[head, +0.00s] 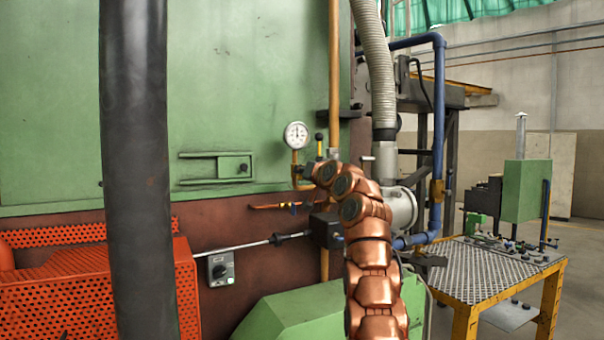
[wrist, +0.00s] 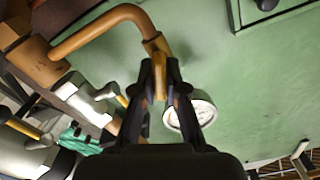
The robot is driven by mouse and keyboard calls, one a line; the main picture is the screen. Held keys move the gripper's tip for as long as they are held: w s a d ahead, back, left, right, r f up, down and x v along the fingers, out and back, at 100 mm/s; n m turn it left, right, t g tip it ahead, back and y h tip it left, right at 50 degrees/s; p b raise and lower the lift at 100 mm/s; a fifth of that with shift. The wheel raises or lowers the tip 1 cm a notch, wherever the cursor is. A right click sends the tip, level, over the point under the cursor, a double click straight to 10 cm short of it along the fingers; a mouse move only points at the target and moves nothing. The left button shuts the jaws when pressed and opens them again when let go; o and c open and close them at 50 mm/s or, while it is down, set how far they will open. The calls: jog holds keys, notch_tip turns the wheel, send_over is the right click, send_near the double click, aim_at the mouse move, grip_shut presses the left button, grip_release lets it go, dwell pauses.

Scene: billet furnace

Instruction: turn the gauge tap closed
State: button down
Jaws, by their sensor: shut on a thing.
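The round white pressure gauge (head: 296,135) stands on a short ochre pipe against the green furnace wall. In the wrist view the gauge (wrist: 190,112) sits just right of the fingers, partly covered by one of them. My gripper (wrist: 160,72) has its black fingers shut at the ochre piping under the elbow, around what appears to be the gauge tap (wrist: 160,88). The tap's shape is mostly hidden between the fingers, and its exact angle cannot be told. In the head view my copper arm reaches the spot beneath the gauge and hides the grip.
A lever with a black knob (head: 319,140) stands close right of the gauge. An ochre vertical pipe (head: 334,75) and a grey flexible hose (head: 376,60) rise nearby. A thick dark column (head: 138,170) stands left. A yellow-framed table (head: 480,270) is right.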

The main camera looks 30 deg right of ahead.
jog(key=shift+m, duration=0.5)
dwell(0.5)
jog(key=shift+r, duration=0.1)
dwell(0.5)
jog(key=shift+m, duration=0.3)
jog(key=shift+f, duration=0.2)
